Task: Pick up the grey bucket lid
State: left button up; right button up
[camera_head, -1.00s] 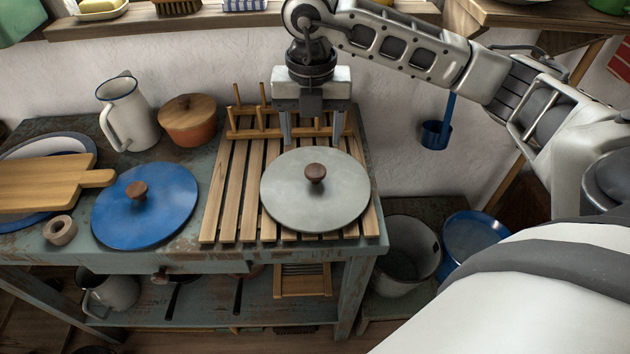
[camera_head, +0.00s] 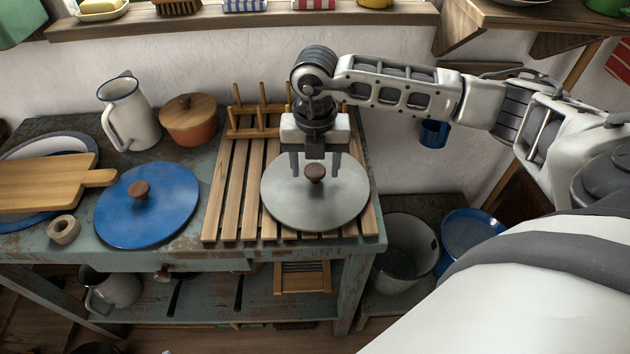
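My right gripper (camera_head: 315,170) points down over the lid. Its two fingers are apart, one to the left and one to the right of the knob. I cannot tell whether the fingertips have come down level with the knob or are just behind it. My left gripper is out of view.
A blue lid (camera_head: 150,215) lies left of the rack. Rack pegs (camera_head: 260,108) rise behind my gripper. A grey bucket (camera_head: 402,255) and a blue basin (camera_head: 468,232) stand at lower right.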

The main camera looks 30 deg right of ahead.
jog(key=c, duration=1)
grip_shut()
jog(key=shift+r, duration=0.15)
